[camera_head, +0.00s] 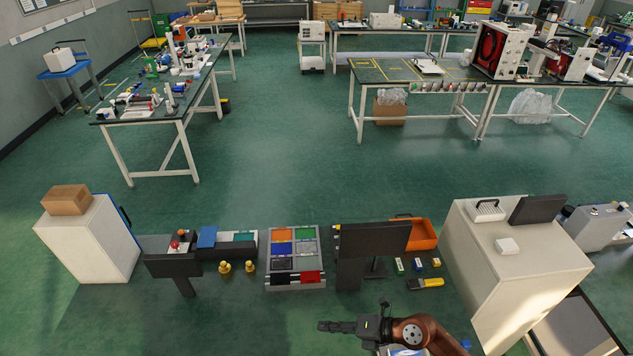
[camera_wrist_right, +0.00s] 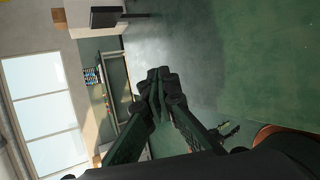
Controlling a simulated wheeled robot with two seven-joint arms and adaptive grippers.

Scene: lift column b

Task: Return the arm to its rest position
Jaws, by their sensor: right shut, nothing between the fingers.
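My right gripper (camera_head: 338,326) is in the lower middle of the head view, pointing left, with the brown and black arm behind it to the right. In the right wrist view its fingertips (camera_wrist_right: 160,84) meet, and nothing shows between them. It is in front of the row of equipment and appears apart from it. The right wrist view is turned on its side and shows green floor and a window beyond the fingers. My left gripper is not in view.
A sorting tray (camera_head: 295,258), a dark monitor (camera_head: 372,240) and an orange bin (camera_head: 424,234) stand in a row ahead. White cabinets stand left (camera_head: 88,243) and right (camera_head: 510,262). Workbenches are farther back. Open green floor lies between.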

